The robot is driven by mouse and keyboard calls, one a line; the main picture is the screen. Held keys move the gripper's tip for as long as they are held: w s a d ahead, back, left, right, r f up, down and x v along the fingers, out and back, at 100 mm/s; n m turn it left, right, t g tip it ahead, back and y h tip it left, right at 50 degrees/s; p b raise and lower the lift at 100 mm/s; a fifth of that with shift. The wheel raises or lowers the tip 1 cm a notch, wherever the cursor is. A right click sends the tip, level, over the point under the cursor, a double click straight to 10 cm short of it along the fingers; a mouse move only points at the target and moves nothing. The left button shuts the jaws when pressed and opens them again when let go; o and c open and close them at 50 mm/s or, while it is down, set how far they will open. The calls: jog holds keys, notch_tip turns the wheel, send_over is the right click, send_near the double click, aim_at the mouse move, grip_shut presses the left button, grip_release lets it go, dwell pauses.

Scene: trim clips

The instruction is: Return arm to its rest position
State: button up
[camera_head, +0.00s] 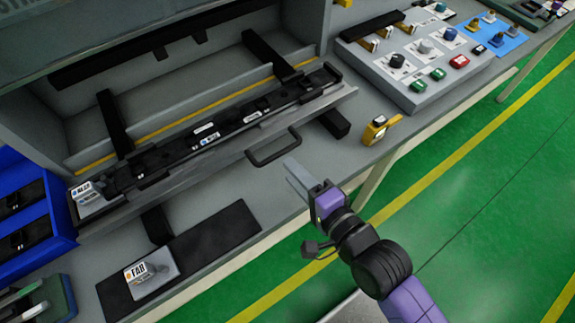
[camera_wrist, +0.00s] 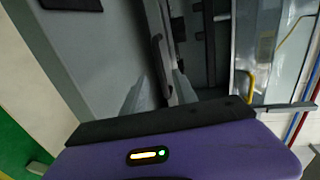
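My gripper (camera_head: 291,172) is in the middle of the head view, over the front edge of the grey bench, just right of and below the black drawer-like handle (camera_head: 274,148). My purple and black arm reaches to it from the lower right. In the wrist view, the two grey fingers of my gripper (camera_wrist: 161,82) stand apart with nothing seen held between them. The dark rail and handle show beyond them, and I see no contact.
A black rail fixture (camera_head: 240,118) lies along the bench behind my gripper. A dark mat (camera_head: 222,238) with a labelled grey block (camera_head: 150,276) is at lower left, beside a blue bin (camera_head: 62,215). The green floor at right is clear.

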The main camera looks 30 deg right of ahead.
jog(key=shift+s+r, duration=0.1)
jog(key=shift+s, duration=0.1)
dwell(0.5)
jog(key=shift+r+n, duration=0.1)
jog(key=shift+n, duration=0.4)
jog(key=s+r+n, duration=0.2)
jog(key=s+n, duration=0.6)
jog(key=s, duration=0.2)
jog(key=s+r+n, duration=0.2)
jog(key=s+n, duration=0.7)
jog(key=s, duration=0.2)
jog(key=shift+s+d+r+g, duration=0.15)
jog(key=shift+s+g, duration=0.1)
jog(key=shift+g, duration=0.15)
